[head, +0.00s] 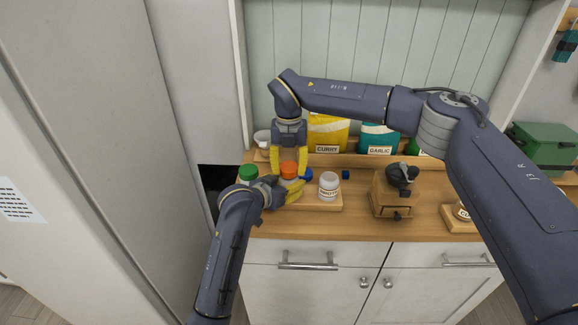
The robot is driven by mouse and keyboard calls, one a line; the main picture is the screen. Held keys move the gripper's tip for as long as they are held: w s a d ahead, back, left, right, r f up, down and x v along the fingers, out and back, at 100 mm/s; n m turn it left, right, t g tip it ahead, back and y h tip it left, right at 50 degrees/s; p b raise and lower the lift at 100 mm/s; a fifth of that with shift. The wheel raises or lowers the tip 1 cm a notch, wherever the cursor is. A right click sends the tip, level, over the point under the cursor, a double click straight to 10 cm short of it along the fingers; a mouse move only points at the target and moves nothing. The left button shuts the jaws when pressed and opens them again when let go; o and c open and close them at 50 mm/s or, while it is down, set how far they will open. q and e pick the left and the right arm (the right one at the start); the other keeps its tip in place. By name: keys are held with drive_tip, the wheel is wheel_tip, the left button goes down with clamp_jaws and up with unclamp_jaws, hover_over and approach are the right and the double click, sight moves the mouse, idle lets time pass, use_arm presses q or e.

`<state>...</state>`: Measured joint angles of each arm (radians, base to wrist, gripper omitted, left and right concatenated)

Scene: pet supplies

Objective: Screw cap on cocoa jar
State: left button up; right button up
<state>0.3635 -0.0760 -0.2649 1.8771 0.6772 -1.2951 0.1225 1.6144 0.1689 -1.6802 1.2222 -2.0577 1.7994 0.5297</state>
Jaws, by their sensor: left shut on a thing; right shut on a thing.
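My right gripper (288,164) reaches down from above with its yellow fingers on both sides of an orange cap (288,170). My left gripper (287,190) comes in from the lower left, shut just below the cap. The jar in its fingers is almost wholly hidden, so its label cannot be read. The cap is right above or on that jar; I cannot tell if it is seated. A white labelled jar (329,186) stands upright just to the right on a wooden board (325,205); its label is too small to read surely.
A green-capped jar (248,171) stands left of the grippers, and a blue cap (307,174) shows to their right. Curry (327,134) and garlic (378,138) packs stand behind. A wooden box with a dark grinder (401,175) is farther right. The counter's front edge is close.

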drive_tip(key=shift+f, duration=0.55)
idle(0.5)
drive_tip(key=o, duration=0.8)
drive_tip(key=shift+r, duration=2.25)
drive_tip(key=shift+o, duration=0.4)
